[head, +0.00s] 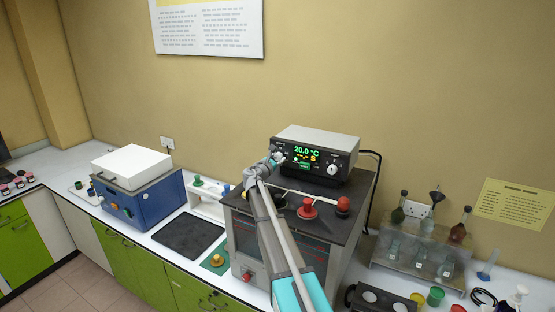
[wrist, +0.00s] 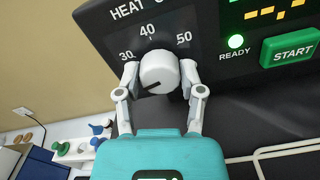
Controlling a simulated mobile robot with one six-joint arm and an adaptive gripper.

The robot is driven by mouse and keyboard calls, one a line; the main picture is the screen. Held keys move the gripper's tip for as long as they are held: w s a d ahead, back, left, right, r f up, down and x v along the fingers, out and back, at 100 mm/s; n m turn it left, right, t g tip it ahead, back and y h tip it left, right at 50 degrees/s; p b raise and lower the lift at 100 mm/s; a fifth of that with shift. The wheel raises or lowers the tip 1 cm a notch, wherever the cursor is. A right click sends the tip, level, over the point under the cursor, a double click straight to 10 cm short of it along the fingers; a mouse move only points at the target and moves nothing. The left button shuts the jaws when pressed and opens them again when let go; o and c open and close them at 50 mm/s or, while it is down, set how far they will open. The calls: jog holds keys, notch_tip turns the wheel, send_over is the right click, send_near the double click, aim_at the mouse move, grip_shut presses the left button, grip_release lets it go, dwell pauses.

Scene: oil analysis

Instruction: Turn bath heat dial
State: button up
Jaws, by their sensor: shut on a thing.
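The heat dial (wrist: 160,66) is a white round knob on a dark panel, under a "HEAT" label with 30, 40 and 50 marks around it. Its dark pointer line aims to the lower left in the wrist view. My gripper (wrist: 159,74) is shut on the dial, one finger on each side. In the head view my gripper (head: 276,158) is at the left end of the bath's control unit (head: 315,141) and largely hides the dial. The green display (head: 306,152) reads 20.0 °C.
A green START button (wrist: 289,48) and a lit READY lamp (wrist: 236,41) lie right of the dial. A second white knob (head: 332,169) is at the panel's right. Red-topped items (head: 307,208) stand on the bath top (head: 350,200). A blue box (head: 143,199) stands left.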

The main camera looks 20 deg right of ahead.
jog(key=m, duration=0.4)
jog(key=shift+m, duration=2.3)
jog(key=o, duration=1.1)
jog(key=shift+o, duration=0.2)
jog(key=shift+a, duration=0.1)
jog(key=v, duration=1.1)
jog(key=shift+s+a, duration=0.25)
jog(key=shift+s, duration=0.05)
